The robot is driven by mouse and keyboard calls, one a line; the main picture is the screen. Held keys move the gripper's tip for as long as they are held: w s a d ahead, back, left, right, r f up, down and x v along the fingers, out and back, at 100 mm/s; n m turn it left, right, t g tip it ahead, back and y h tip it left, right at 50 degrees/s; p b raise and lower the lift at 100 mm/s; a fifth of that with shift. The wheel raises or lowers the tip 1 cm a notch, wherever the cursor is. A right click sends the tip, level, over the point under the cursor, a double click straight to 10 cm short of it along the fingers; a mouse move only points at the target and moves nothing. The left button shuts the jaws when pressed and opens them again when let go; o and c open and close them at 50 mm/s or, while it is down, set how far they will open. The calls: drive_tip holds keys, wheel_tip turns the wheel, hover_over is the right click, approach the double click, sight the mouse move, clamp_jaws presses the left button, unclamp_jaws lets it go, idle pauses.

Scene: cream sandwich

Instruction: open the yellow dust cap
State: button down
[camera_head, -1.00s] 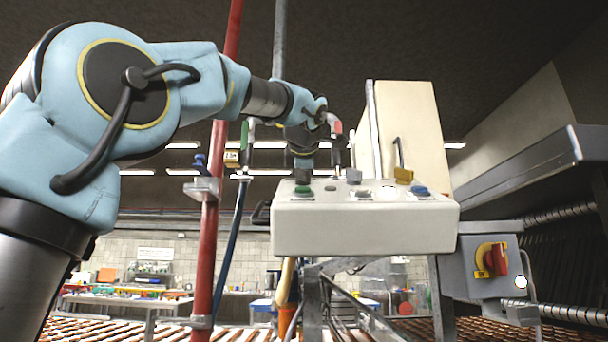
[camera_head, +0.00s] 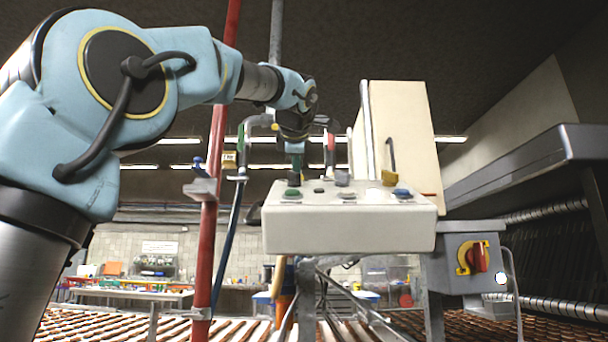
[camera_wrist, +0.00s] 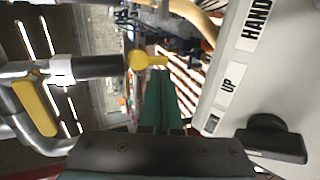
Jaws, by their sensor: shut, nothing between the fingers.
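In the wrist view the yellow dust cap (camera_wrist: 137,61) is a round piece with a short tab pointing right, at the end of a dark tube. My gripper (camera_wrist: 163,76) has green fingers pressed together, with nothing between them. Their tips lie just below the cap's tab in the picture; I cannot tell whether they touch. In the head view my gripper (camera_head: 294,181) points down behind the left end of a white control box. I cannot make out the cap with certainty in the head view.
The white control box (camera_head: 345,232) with several knobs is close to my gripper; its labelled face (camera_wrist: 235,75) fills the wrist view's right side. A metal pipe with a yellow lever (camera_wrist: 36,108) is at the left. A red post (camera_head: 212,220) stands left of my gripper.

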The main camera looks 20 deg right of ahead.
drive_tip(key=shift+v, duration=0.8)
drive_tip(key=shift+s+a+b, duration=0.25)
drive_tip(key=shift+s+b, duration=0.05)
drive_tip(key=shift+b, duration=0.05)
drive_tip(key=v, duration=0.2)
drive_tip(key=b+v, duration=0.1)
drive_tip(key=v, duration=0.4)
drive_tip(key=shift+s+f+b, duration=0.3)
drive_tip(key=shift+s+b, duration=0.05)
drive_tip(key=shift+a, duration=0.1)
